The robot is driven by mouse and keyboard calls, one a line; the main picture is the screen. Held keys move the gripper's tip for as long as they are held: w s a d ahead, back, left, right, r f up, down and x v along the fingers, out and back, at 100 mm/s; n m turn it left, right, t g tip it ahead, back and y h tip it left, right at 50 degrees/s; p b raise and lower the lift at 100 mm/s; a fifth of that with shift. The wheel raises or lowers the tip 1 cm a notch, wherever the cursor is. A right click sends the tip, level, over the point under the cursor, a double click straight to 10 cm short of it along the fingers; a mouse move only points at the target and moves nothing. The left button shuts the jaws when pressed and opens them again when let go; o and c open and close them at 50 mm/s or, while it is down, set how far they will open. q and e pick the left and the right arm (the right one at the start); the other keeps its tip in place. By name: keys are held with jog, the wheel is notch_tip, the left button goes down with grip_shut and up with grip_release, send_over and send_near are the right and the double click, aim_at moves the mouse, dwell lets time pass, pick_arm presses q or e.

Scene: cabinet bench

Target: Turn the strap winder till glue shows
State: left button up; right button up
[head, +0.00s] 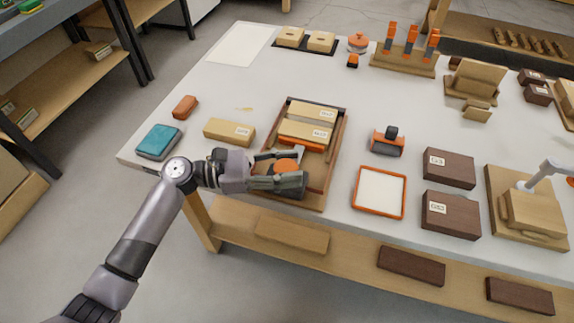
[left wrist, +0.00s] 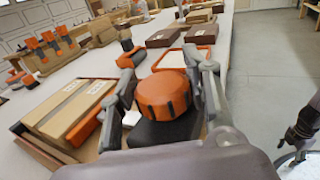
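The strap winder is a round orange knob (left wrist: 165,94) with dark notches on a dark base. It sits at the near end of a wooden clamping tray (head: 336,160). My left gripper (left wrist: 166,58) has one finger on each side of the knob, both close against it. In the head view, the left gripper (head: 290,168) partly hides the orange knob. Two tan labelled blocks (head: 313,112) (head: 304,132) lie in the tray with an orange strip by them. I cannot make out any glue at the joint.
A tan labelled block (head: 229,132), a teal box (head: 158,142) and an orange-brown item (head: 185,106) lie left of the tray. An orange-rimmed white tray (head: 379,193), an orange-and-black tool (head: 387,142) and dark blocks (head: 448,168) stand to the right. The bench's near edge runs below my left gripper.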

pick_arm(q)
jog(key=o, duration=0.4)
jog(key=shift+c, duration=0.2)
jog(key=shift+a, duration=0.15)
jog(key=s+a, duration=0.1)
jog(key=a, duration=1)
jog(key=shift+s+a, duration=0.15)
jog(key=shift+a, duration=0.2)
pick_arm(e)
jog(key=shift+d, duration=0.1)
